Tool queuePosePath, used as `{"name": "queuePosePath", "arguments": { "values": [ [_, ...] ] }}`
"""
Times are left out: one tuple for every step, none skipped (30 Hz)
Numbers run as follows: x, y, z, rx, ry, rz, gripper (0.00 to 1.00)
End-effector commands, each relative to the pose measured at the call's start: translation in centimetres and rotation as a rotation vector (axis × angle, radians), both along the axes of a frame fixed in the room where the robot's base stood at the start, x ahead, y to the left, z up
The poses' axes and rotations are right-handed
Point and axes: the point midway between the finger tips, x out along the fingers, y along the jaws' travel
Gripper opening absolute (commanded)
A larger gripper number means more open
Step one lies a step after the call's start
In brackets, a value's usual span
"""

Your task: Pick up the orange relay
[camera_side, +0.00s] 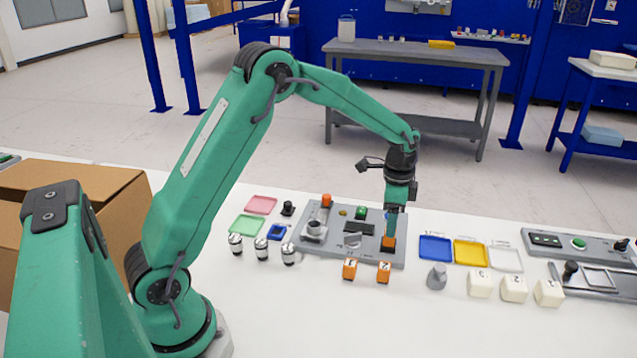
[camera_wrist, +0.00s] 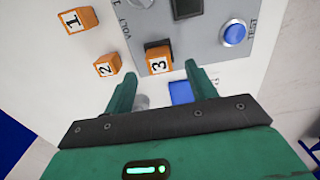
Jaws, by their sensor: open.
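Three orange relays marked with numbers show in the wrist view. The relay marked 3 (camera_wrist: 158,60) sits at the edge of the grey panel (camera_wrist: 204,60), between my gripper's (camera_wrist: 160,72) fingertips or just beyond them; contact cannot be told. The relays marked 2 (camera_wrist: 107,66) and 1 (camera_wrist: 77,20) are to its left, off the panel on the white table. In the side view my gripper (camera_side: 392,228) points down, open, over an orange relay (camera_side: 388,244) at the panel's right end. Two more orange relays (camera_side: 350,268) (camera_side: 384,271) stand in front of the panel.
The panel carries a blue TEST button (camera_wrist: 234,34), a green part (camera_side: 361,212) and an orange-topped part (camera_side: 326,201).

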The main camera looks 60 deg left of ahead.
Motion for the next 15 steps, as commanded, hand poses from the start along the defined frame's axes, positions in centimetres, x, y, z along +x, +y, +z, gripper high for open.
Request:
{"name": "queuePosePath", "arguments": {
  "values": [
    [-0.1,0.0,-0.6,0.0,0.003,0.0,0.56],
    [-0.1,0.0,-0.9,0.0,0.003,0.0,0.56],
    [-0.1,0.0,-1.4,0.0,0.004,0.0,0.56],
    [-0.2,0.0,-1.7,-0.001,0.005,0.0,0.56],
    [-0.2,0.0,-2.1,0.0,0.004,0.0,0.56],
    [-0.2,0.0,-2.5,0.0,0.003,0.0,0.56],
    [-0.2,0.0,-2.9,0.0,0.003,0.0,0.56],
    [-0.2,0.0,-3.2,0.0,0.003,0.0,0.56],
    [-0.1,0.0,-3.6,0.0,0.003,0.0,0.56],
    [-0.1,0.0,-3.9,-0.001,0.002,0.0,0.56],
    [-0.1,0.0,-4.1,-0.001,0.002,0.0,0.56],
    [-0.1,0.0,-4.3,0.0,0.001,0.0,0.56],
    [-0.1,0.0,-4.4,0.0,0.001,0.0,0.56],
    [-0.1,0.0,-4.5,0.0,0.001,0.0,0.56],
    [-0.1,0.0,-4.5,0.0,0.0,0.0,0.56]
  ]
}}
